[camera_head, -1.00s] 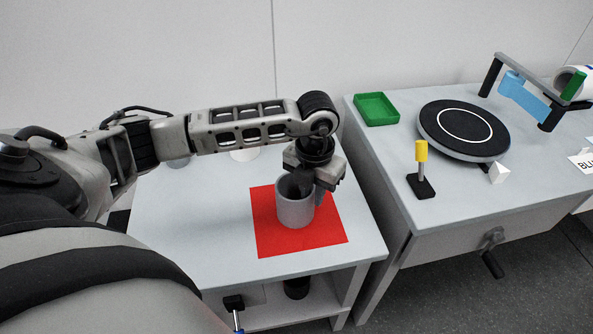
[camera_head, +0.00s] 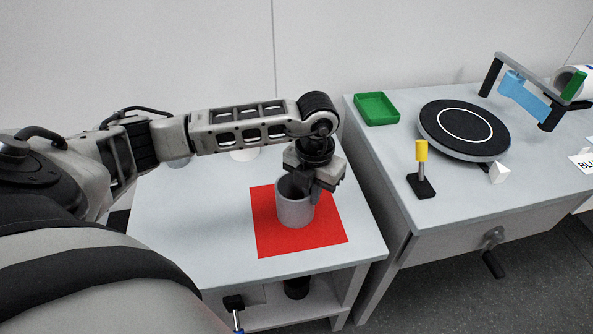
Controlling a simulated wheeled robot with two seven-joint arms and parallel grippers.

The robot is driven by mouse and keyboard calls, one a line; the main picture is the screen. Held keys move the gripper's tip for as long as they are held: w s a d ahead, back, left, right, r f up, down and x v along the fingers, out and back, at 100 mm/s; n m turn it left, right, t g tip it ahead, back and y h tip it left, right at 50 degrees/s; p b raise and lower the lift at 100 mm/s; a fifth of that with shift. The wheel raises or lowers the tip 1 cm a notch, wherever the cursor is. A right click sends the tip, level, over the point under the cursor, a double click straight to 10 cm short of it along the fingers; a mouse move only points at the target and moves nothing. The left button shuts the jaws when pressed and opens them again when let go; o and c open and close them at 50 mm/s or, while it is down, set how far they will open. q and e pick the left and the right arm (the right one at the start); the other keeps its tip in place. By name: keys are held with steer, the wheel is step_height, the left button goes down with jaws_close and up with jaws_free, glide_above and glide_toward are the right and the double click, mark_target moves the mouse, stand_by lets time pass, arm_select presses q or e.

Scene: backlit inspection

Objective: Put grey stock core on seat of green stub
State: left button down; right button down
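The grey stock core (camera_head: 294,212), a hollow upright cylinder, stands on a red mat (camera_head: 268,240) on the left table. My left gripper (camera_head: 316,188) points down at the core's right rim, with one finger inside the mouth and the other outside. Its fingers look closed on the wall; the contact is partly hidden. A green piece (camera_head: 574,86) at the end of the grey bracket at the upper right may be the green stub; its seat cannot be made out. My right gripper is not in view.
A gap separates the tables. The left table's front left is clear.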

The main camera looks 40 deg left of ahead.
arm_select(q)
steer(key=shift+r, duration=0.15)
steer(key=shift+r+p, duration=2.15)
steer(key=shift+r, duration=0.75)
